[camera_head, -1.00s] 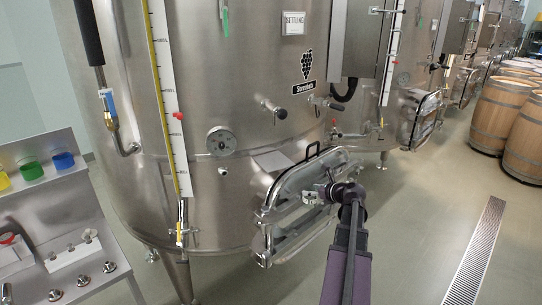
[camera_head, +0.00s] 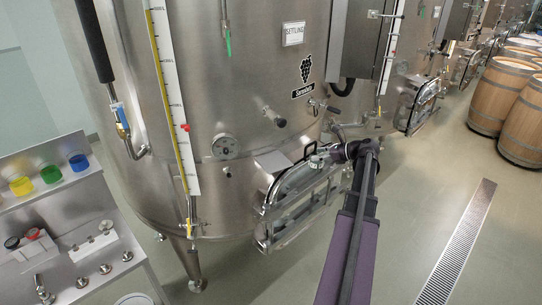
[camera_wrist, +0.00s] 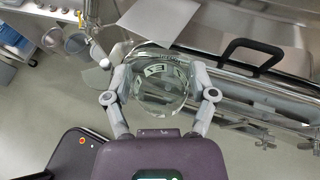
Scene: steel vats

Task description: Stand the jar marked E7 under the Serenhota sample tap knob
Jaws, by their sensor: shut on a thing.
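My gripper (camera_wrist: 160,92) is shut on a clear glass jar (camera_wrist: 170,98), one finger on each side, in the wrist view. A black-ended knob (camera_head: 278,121) juts from the vat above and left of my gripper.
The hatch (camera_head: 290,205) protrudes below my gripper; its black handle (camera_wrist: 250,47) is close right of the jar. A round gauge (camera_head: 226,147) and sight tube (camera_head: 172,100) are left. A steel bench (camera_head: 75,215) holds coloured cups.

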